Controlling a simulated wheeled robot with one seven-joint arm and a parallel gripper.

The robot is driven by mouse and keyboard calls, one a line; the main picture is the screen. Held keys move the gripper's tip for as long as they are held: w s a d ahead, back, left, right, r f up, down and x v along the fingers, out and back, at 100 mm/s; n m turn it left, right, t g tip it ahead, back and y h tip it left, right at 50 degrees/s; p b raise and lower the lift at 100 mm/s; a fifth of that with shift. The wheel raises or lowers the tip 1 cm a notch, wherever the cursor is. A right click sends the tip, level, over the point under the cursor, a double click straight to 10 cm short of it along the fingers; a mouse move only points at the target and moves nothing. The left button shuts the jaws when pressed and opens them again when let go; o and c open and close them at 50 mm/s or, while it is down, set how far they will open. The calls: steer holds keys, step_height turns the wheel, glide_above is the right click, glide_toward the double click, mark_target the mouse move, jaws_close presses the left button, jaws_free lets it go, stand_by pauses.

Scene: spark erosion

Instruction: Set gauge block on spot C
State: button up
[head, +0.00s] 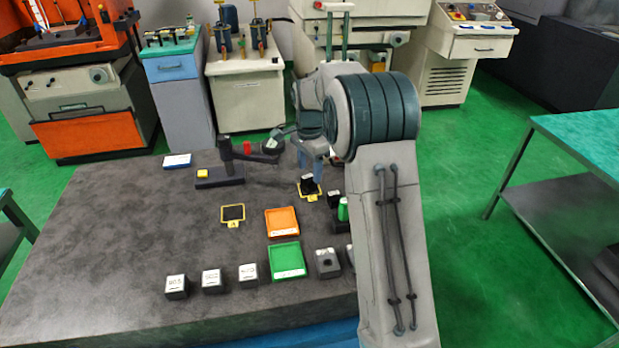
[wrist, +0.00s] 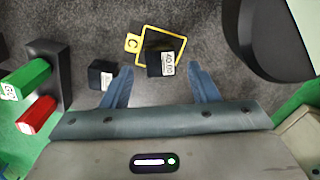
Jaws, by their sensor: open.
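A dark block with a white label, apparently the gauge block (wrist: 160,69), stands at spot C (wrist: 145,47), a yellow outlined square with a C tab. In the wrist view the block covers the lower right part of the outline, and its near edge reaches across the lower line. In the head view the block also shows at spot C (head: 313,195), by my gripper (head: 313,176). My gripper is open in the wrist view (wrist: 160,70), with one blue finger on each side of the block and a visible gap at both. The label is too small to read surely.
Another dark block (wrist: 101,74) stands just left of the left finger. A holder (wrist: 46,62) with green and red bars is farther left. An empty yellow-outlined spot (head: 232,213), an orange tray (head: 282,222), a green tray (head: 287,261) and several labelled blocks share the table.

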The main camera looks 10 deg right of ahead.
mark_target(309, 178)
step_height(309, 178, up, 7)
steer(key=s+r+n, duration=0.4)
steer(key=s+r, duration=0.1)
steer(key=s, duration=0.3)
steer(key=s+f+n+t, duration=0.1)
steer(key=s+n, duration=0.4)
steer(key=s, duration=0.8)
steer(key=s+f+n+t, duration=0.2)
steer(key=s+f+n, duration=0.1)
steer(key=s, duration=1)
steer(key=shift+f+n, duration=0.25)
steer(key=shift+n, duration=0.65)
